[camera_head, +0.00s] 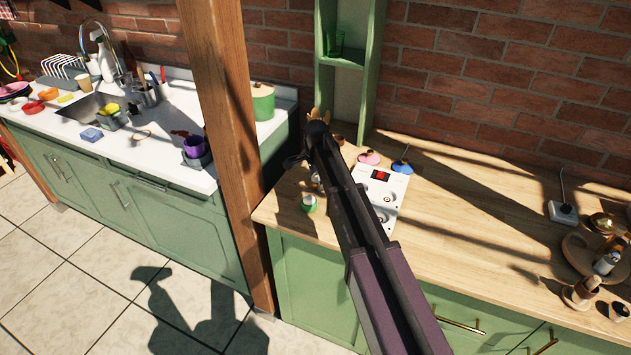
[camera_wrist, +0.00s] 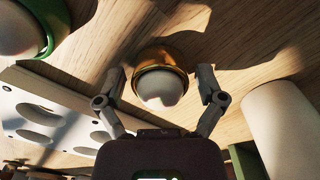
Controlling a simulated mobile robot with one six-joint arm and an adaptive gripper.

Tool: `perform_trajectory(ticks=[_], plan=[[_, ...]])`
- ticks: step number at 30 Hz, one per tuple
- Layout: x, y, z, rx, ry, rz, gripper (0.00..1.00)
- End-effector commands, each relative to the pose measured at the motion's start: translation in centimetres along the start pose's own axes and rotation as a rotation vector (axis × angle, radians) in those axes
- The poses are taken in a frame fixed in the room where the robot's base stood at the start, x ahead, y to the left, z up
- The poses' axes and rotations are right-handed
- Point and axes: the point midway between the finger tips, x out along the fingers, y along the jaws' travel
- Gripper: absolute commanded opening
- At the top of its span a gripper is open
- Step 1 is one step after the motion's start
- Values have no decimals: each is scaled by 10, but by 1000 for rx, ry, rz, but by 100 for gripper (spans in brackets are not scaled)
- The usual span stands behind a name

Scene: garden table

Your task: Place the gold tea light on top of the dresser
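The gold tea light (camera_wrist: 150,72), a white candle in a shiny gold cup, is on a wooden surface in the wrist view. My gripper (camera_wrist: 162,80) is open, with one finger on each side of it and a small gap at each side. In the head view my arm reaches over the wood-topped green cabinet (camera_head: 480,235), and I cannot make out the gold tea light there. No piece is clearly marked as the dresser; a tall green shelf unit (camera_head: 369,80) stands against the brick wall.
A green-rimmed tea light (camera_head: 309,203) stands left of my arm. A white perforated panel (camera_head: 385,190) lies right of it; in the wrist view the panel (camera_wrist: 40,125) is close to my left finger. A white cylinder (camera_wrist: 285,125) is near the right finger. The worktop's middle is mostly clear.

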Motion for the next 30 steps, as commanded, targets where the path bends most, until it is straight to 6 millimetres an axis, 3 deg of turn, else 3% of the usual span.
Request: perform_trajectory(ticks=[17,30], plan=[[-3,0,0,0,0,0,100],[-32,0,0,0,0,0,100]])
